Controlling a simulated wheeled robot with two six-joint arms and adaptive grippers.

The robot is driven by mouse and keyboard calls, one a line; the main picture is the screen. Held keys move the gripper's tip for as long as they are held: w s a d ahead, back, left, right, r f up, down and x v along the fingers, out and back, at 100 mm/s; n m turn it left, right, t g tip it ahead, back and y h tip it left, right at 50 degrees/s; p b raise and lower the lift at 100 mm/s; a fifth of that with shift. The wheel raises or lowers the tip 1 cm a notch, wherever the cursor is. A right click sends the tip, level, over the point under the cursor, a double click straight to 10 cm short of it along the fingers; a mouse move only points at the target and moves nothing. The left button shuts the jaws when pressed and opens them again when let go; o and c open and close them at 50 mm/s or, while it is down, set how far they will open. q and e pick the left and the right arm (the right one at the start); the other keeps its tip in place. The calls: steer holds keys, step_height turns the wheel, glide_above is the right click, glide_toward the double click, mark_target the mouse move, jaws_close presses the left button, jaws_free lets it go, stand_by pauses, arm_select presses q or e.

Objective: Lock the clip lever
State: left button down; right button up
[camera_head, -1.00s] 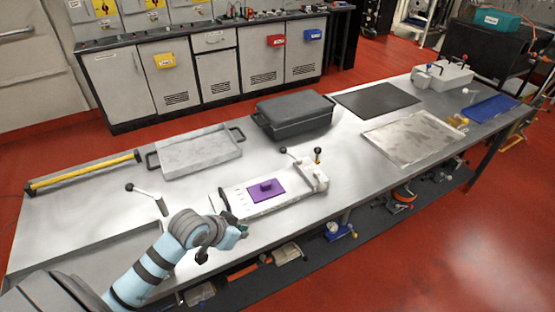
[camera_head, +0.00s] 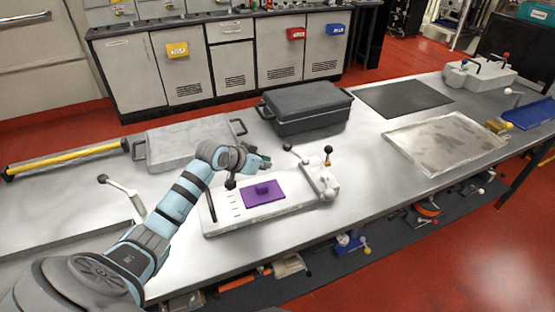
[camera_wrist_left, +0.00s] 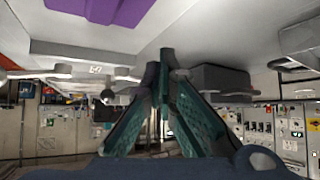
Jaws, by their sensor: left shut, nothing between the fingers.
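A white fixture (camera_head: 222,221) stands on the bench with a purple plate (camera_head: 282,196) on it. At its right end is a clamp block (camera_head: 322,184). One lever with a black knob (camera_head: 287,146) leans to the left there, and another black-knobbed lever (camera_head: 328,149) stands upright. I cannot tell which is the clip lever. My left gripper (camera_head: 264,162) is above the back of the fixture, left of the levers, apart from them. In the left wrist view its fingers (camera_wrist_left: 166,58) are together and empty. The purple plate (camera_wrist_left: 100,8) shows at the top there, a lever (camera_wrist_left: 60,72) at the left.
A dark lidded case (camera_head: 308,110) and a grey tray (camera_head: 185,143) stand behind the fixture. Another lever with a black knob (camera_head: 103,179) rises at the left. A metal tray (camera_head: 450,142) lies to the right.

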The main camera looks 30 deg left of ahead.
arm_select(q)
steer(key=w, duration=0.1)
steer(key=w+f, duration=0.1)
steer(key=w, duration=0.1)
steer(key=w+f+b, duration=0.1)
steer(key=w, duration=0.1)
steer(key=shift+d+f, duration=0.15)
steer(key=shift+d, duration=0.1)
steer(key=shift+w+r, duration=0.2)
steer(key=shift+w, duration=0.2)
steer(key=shift+w+d+r, duration=0.1)
steer(key=shift+w+r, duration=0.1)
steer(key=shift+w, duration=0.1)
arm_select(e)
steer(key=shift+w+f, duration=0.75)
steer(key=shift+f, duration=0.05)
